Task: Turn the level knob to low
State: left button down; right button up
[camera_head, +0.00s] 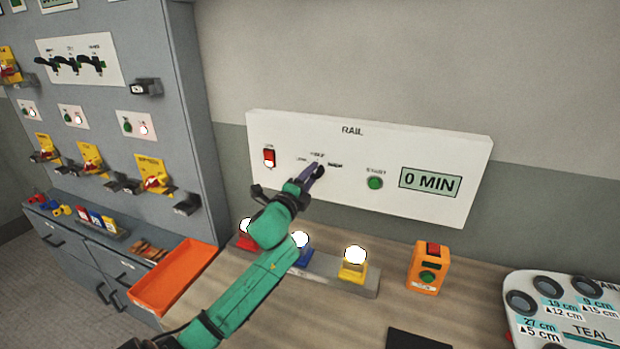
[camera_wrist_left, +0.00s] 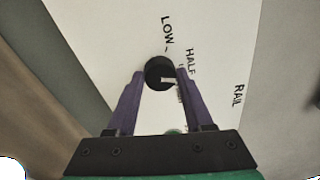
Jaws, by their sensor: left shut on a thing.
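The black round level knob (camera_wrist_left: 158,72) is on the white RAIL panel (camera_head: 460,150). In the left wrist view it sits between the two purple fingers of my left gripper (camera_wrist_left: 160,75), which is shut on it. The LOW label (camera_wrist_left: 168,30) is above the knob and the HALF label (camera_wrist_left: 190,62) is to its right. A further label is partly hidden by the right finger. A white mark on the knob points to the right, away from LOW. In the head view my left gripper (camera_head: 313,173) reaches the panel and partly hides the knob. My right gripper is not in view.
The panel also has a red switch (camera_head: 269,157), a green button (camera_head: 375,183) and a display reading 0 MIN (camera_head: 430,182). Below stand lit lamps (camera_head: 353,258), an orange button box (camera_head: 429,268) and an orange tray (camera_head: 172,282). A grey cabinet (camera_head: 190,80) stands left.

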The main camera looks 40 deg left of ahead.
pick_arm(q)
jog(key=n, duration=0.5)
jog(key=shift+d+f+y, duration=0.1)
jog(key=shift+y, duration=0.3)
jog(key=n, duration=0.8)
jog(key=shift+d+y, duration=0.1)
jog(key=shift+y, duration=0.3)
jog(key=shift+w+d+n+g+y+p, duration=0.1)
jog(key=shift+n+g+y+p, duration=0.2)
jog(key=shift+n, duration=0.8)
jog(key=shift+n+y+p, duration=0.1)
jog(key=shift+n+p, duration=0.25)
jog(key=shift+n, duration=0.75)
jog(key=shift+c, duration=1.4)
grip_release()
jog(key=shift+f, duration=0.1)
